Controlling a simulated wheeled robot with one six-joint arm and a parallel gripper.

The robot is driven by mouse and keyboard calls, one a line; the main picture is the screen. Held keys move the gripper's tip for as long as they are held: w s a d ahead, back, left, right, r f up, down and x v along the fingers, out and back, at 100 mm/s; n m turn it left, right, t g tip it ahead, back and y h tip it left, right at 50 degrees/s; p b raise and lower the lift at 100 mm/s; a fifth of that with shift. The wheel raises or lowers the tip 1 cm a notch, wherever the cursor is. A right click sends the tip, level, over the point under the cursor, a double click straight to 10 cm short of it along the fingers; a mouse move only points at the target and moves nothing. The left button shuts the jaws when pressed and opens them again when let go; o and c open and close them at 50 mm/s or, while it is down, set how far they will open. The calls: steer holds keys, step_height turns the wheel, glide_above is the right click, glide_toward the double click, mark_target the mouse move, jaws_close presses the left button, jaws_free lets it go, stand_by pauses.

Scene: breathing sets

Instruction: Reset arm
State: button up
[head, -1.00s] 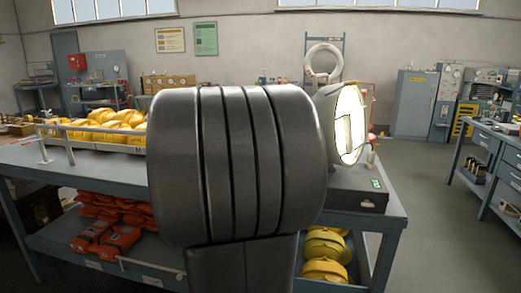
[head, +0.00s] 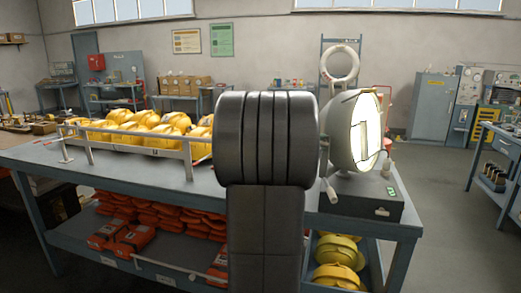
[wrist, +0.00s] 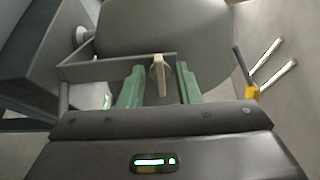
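My gripper (wrist: 158,82) shows in the wrist view with its two green fingers apart. A beige knob or lever (wrist: 158,70) stands between the fingertips, with a gap visible on each side. Behind it is a large grey rounded body (wrist: 165,28). In the head view my dark arm links fill the middle and hide the gripper. To their right, a round device with a bright face (head: 362,133) stands on a dark box with a green display (head: 362,205). A pale lever-like part (head: 327,190) shows at the device's left side.
The blue-grey workbench (head: 130,178) holds a railed tray (head: 150,152) of yellow masks or helmets (head: 160,130) at left. Orange packs (head: 130,235) and yellow round items (head: 338,258) lie on its lower shelf. Open floor (head: 445,220) lies right, before another bench (head: 500,145).

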steer(key=shift+a, duration=0.1)
steer(key=b+v, duration=0.2)
steer(key=v, duration=1.2)
steer(key=w+d+n+p, duration=0.1)
steer(key=w+d, duration=0.2)
steer(key=w+d+n+p, duration=0.1)
steer(key=w+d+p, duration=0.1)
steer(key=w+d, duration=0.1)
steer(key=w+d+n+p, duration=0.2)
steer(key=w+d, duration=0.1)
steer(key=w, duration=0.1)
steer(key=shift+w+d+r, duration=0.1)
steer(key=shift+d+r, duration=0.15)
steer(key=shift+d, duration=0.05)
steer(key=s+a+n+p, duration=0.2)
steer(key=s+a+n, duration=0.3)
steer(key=s+a, duration=0.3)
steer(key=shift+s+f, duration=0.25)
